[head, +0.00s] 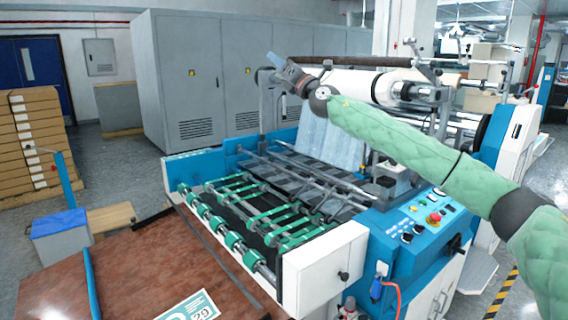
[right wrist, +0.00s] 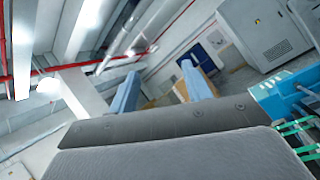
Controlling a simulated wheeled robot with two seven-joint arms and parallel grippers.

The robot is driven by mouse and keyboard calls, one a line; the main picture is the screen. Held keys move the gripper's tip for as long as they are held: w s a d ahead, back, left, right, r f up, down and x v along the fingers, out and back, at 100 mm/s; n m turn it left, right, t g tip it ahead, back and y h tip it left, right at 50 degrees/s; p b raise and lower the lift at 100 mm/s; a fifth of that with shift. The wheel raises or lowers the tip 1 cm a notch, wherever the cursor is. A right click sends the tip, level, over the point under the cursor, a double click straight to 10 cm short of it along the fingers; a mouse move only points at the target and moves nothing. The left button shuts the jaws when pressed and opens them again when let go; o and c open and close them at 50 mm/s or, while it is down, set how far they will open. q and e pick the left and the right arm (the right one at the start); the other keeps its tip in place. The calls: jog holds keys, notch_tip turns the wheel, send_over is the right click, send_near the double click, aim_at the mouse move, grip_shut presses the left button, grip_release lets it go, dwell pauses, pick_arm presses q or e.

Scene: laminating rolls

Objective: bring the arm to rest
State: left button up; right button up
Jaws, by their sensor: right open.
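My right arm, in a green padded cover, reaches in from the right in the head view, over the laminating machine (head: 400,215). My right gripper (head: 275,61) is at its far end, raised above the machine's back left part, in front of the grey cabinets. In the right wrist view its two blue fingers (right wrist: 161,68) stand apart with nothing between them. It is open and empty, tilted toward the ceiling and far wall. My left gripper is in neither view.
A pale roll (head: 350,84) lies across the machine behind my right wrist. Green rollers (head: 232,240) fill its front bed. Grey cabinets (head: 200,80) stand behind. Stacked boxes (head: 28,140) stand at left. A brown table (head: 150,265) with a printed sheet (head: 190,306) is at front left.

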jog(key=s+d+m+t+h, duration=0.3)
jog(key=s+m+t+h, duration=0.5)
jog(key=m+h, duration=0.9)
jog(key=s+d+f+m+g, duration=0.2)
jog(key=s+f+m+g, duration=0.25)
jog(key=f, duration=0.75)
jog(key=s+d+f+m+g, duration=0.25)
jog(key=s+f+m, duration=0.35)
jog(key=f, duration=0.5)
jog(key=s+d+f+m+g, duration=0.1)
jog(key=s+f+m+g, duration=0.4)
jog(key=f, duration=0.7)
jog(key=s+d+f+m+g+y, duration=0.1)
jog(key=s+d+f+m+g, duration=0.15)
jog(key=s+f, duration=1.1)
jog(key=s+d+f+m+g+y, duration=0.1)
jog(key=s+d+f+g, duration=0.3)
jog(key=s+f, duration=1)
jog(key=s+f+g, duration=0.4)
jog(key=s+f, duration=1.2)
jog(key=s, duration=0.1)
jog(key=shift+f, duration=0.3)
jog(key=shift+s, duration=0.1)
